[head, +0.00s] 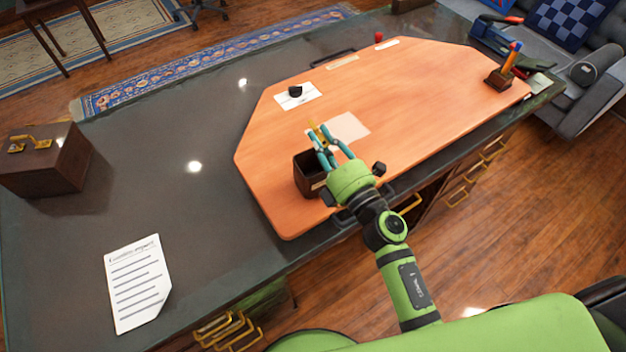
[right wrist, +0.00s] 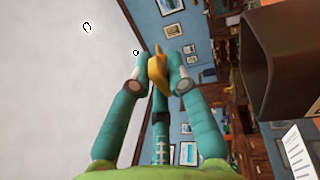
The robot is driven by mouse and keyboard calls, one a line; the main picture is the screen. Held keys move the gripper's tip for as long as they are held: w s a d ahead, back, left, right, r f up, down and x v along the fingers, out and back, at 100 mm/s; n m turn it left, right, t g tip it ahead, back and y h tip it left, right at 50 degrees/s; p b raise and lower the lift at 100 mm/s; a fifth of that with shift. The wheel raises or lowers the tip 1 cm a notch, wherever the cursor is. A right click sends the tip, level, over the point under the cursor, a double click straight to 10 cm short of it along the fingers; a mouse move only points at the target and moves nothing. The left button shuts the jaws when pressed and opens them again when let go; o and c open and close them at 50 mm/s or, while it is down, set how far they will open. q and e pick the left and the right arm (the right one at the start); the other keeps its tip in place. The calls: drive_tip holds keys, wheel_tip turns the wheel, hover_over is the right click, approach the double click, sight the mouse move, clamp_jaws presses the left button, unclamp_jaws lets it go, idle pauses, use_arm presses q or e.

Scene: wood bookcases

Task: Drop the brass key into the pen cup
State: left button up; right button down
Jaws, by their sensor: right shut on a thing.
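My right gripper (head: 322,136) is shut on the brass key (head: 314,126), whose gold end shows at the fingertips. In the right wrist view the key (right wrist: 157,68) sits between the teal fingertips of the gripper (right wrist: 158,75). The dark brown pen cup (head: 308,175) stands on the orange desk board, just left of and below the fingers in the head view. It also shows at the right of the right wrist view (right wrist: 285,65). The key appears outside the cup. My left gripper is not in view.
The orange board (head: 270,130) lies on a dark desk (head: 215,215). A brown box with a brass handle (head: 45,160) and a printed sheet (head: 137,283) are at left. A small pen holder (head: 498,79) stands at far right. The desk between box and board is clear.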

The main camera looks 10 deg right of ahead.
drive_tip(key=shift+s+f+b, duration=0.15)
drive_tip(key=shift+f+b, duration=0.15)
drive_tip(key=shift+f, duration=0.3)
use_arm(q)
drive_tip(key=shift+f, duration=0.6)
use_arm(e)
drive_tip(key=c, duration=1.1)
unclamp_jaws()
drive_tip(key=shift+d, duration=0.1)
drive_tip(key=v, duration=1.2)
